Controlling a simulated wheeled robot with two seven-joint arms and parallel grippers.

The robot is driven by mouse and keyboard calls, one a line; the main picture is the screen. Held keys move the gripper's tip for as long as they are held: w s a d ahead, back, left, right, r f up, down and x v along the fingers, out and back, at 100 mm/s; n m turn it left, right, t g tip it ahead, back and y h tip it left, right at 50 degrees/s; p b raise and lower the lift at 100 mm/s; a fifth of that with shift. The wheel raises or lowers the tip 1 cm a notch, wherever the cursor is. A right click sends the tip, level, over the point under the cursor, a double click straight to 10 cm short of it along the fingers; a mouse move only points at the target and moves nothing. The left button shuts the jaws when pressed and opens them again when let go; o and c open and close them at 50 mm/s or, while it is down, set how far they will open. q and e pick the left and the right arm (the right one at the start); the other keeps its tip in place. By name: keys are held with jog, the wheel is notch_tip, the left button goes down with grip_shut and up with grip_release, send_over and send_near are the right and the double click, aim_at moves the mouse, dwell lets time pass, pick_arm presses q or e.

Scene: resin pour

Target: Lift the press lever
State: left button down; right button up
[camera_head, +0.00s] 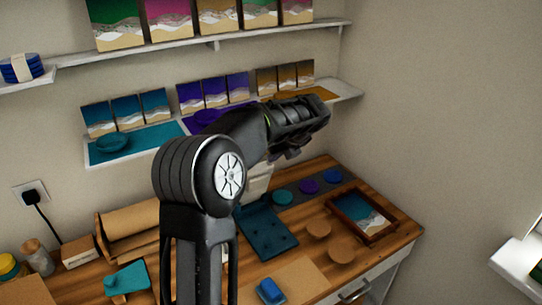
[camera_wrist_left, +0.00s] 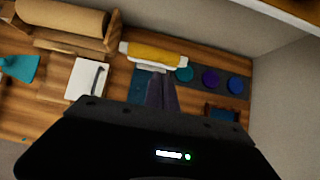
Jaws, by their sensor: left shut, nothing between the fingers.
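A press-like device stands near the back of the wooden worktable. Its flat dark teal plate (camera_head: 268,230) shows in the head view, with a pale upright part (camera_head: 258,182) behind it, partly hidden by my arm. In the left wrist view a yellow bar (camera_wrist_left: 155,53) with white edges lies beyond my fingers; I cannot tell which part is the lever. My left gripper (camera_head: 287,152) is above the back of the table, shut and empty. Its dark fingers (camera_wrist_left: 161,92) show together in the left wrist view, apparently apart from the bar. My right gripper is not in view.
Shelves (camera_head: 130,148) with panels run along the back wall above the table. Round coloured discs (camera_head: 309,186) and a framed panel (camera_head: 361,215) lie to the right. A brown roll (camera_head: 130,218) and a teal piece (camera_head: 127,279) are to the left. A blue block (camera_head: 270,290) sits in front.

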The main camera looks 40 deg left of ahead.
pick_arm(q)
notch_tip(320, 180, up, 9)
jog(key=shift+d+b, duration=0.25)
jog(key=shift+b, duration=0.1)
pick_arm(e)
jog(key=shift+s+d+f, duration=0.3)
pick_arm(q)
jog(key=shift+w, duration=0.1)
jog(key=shift+r, duration=0.1)
